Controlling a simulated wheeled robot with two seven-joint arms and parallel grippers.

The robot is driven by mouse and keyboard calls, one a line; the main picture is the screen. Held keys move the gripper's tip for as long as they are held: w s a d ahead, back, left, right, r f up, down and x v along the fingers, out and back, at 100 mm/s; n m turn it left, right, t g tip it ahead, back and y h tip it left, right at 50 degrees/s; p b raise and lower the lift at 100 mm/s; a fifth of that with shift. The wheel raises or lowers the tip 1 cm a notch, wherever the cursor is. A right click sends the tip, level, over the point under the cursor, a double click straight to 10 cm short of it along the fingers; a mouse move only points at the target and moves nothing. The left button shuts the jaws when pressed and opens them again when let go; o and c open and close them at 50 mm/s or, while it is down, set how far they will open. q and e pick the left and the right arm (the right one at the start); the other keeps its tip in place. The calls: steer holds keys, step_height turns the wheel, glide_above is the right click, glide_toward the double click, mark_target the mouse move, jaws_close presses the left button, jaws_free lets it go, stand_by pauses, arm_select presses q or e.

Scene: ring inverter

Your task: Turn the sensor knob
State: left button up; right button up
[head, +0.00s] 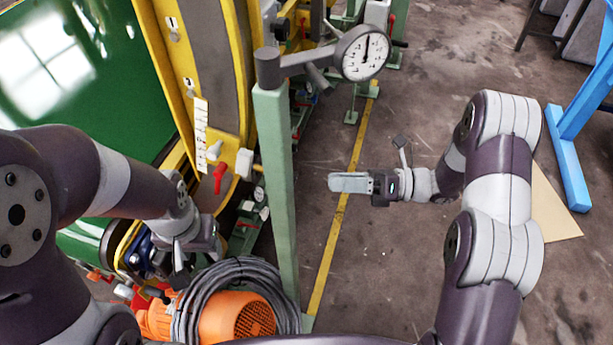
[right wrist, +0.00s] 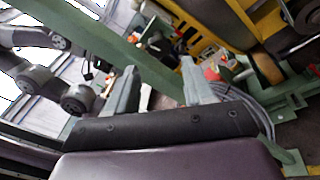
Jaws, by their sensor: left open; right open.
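A round white dial gauge (head: 362,52) with a dark needle sits on a grey arm at the top of a green post (head: 275,180) in the head view. A grey cylindrical piece (head: 268,68) caps the post; I cannot tell which part is the sensor knob. My right gripper (head: 348,182) is right of the post, below the gauge and apart from it. Its two fingers are spread and empty in the right wrist view (right wrist: 158,92). My left gripper (head: 180,265) is left of the post, above the orange motor; it is open, its fingertips partly hard to make out.
A yellow ring frame (head: 235,60) with a red handle (head: 219,172) and a green drum (head: 85,70) stand at left. An orange motor (head: 237,318) with coiled grey cable (head: 195,300) lies below. A blue frame (head: 572,160) stands at right. Floor around my right gripper is clear.

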steer(key=a, duration=0.7)
steer(key=shift+w+a+p, duration=0.25)
steer(key=shift+a+p, duration=0.05)
steer(key=shift+a, duration=0.1)
steer(key=c, duration=0.8)
steer(key=shift+w+f+m+g+y+b, duration=0.15)
steer(key=shift+m+g+y+b, duration=0.3)
steer(key=shift+m+b, duration=0.75)
steer(key=shift+f+m+g+y+b, duration=0.15)
steer(key=shift+m+g+y+b, duration=0.3)
steer(key=shift+m, duration=1.2)
steer(key=shift+w+f+m+g+y+b, duration=0.25)
steer(key=shift+m+y+b, duration=0.35)
steer(key=shift+m+b, duration=0.65)
steer(key=shift+s+r+m, duration=0.1)
steer(key=shift+s+m, duration=0.1)
steer(key=shift+m, duration=0.2)
